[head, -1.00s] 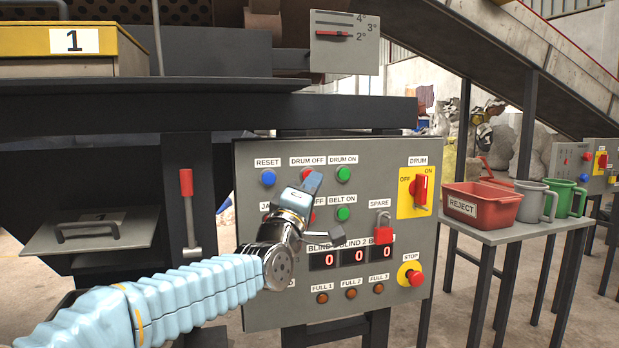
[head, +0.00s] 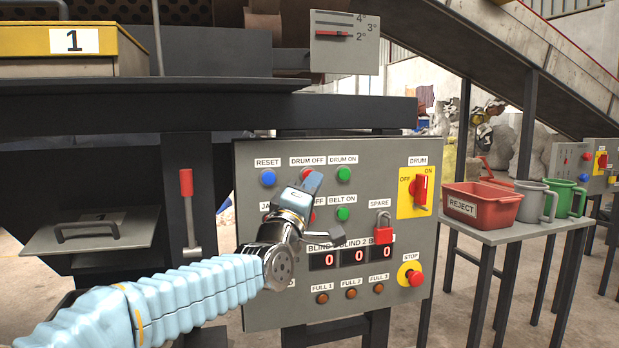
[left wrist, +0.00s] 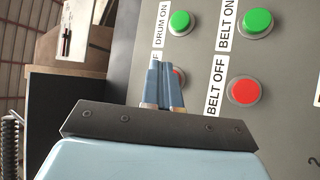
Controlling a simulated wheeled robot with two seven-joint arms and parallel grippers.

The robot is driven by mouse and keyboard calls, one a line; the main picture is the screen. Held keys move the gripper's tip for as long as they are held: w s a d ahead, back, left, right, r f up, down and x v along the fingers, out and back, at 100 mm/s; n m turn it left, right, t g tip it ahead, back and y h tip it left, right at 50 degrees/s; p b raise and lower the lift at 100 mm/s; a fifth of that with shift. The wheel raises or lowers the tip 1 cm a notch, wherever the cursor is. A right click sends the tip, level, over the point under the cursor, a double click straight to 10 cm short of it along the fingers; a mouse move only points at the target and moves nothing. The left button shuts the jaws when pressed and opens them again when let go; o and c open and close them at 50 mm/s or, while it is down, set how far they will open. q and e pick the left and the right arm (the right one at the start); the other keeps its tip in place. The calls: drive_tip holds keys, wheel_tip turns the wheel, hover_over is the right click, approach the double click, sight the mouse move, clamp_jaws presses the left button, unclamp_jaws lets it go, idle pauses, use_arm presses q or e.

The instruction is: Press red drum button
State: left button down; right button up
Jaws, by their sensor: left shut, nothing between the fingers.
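The red DRUM OFF button (head: 304,173) is in the top row of the grey control panel (head: 390,155), between the blue RESET button and the green DRUM ON button (head: 343,174). My left gripper (head: 313,180) is shut and empty, with its fingertips in front of the red button and covering most of it. In the left wrist view the closed blue fingers (left wrist: 164,66) overlap the red DRUM OFF button (left wrist: 180,77), whose edge shows beside them. I cannot tell whether the tips touch it. My right gripper is not in view.
The red BELT OFF button (left wrist: 244,91) and green BELT ON button (head: 343,214) sit close by. A DRUM switch (head: 420,188), red padlock (head: 384,234) and STOP button (head: 415,278) are to the right. A red reject bin (head: 480,204) stands on a side table.

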use_arm(q)
drive_tip(key=shift+w, duration=0.1)
idle(0.5)
drive_tip(key=shift+w+a, duration=0.1)
drive_tip(key=shift+w, duration=0.2)
drive_tip(key=shift+w+a, duration=0.15)
drive_tip(key=shift+w, duration=0.3)
idle(0.6)
drive_tip(key=shift+s+b, duration=0.1)
drive_tip(key=shift+b, duration=0.2)
drive_tip(key=shift+s+d+b, duration=0.25)
drive_tip(key=shift+s+b, duration=0.35)
drive_tip(key=shift+s, duration=0.15)
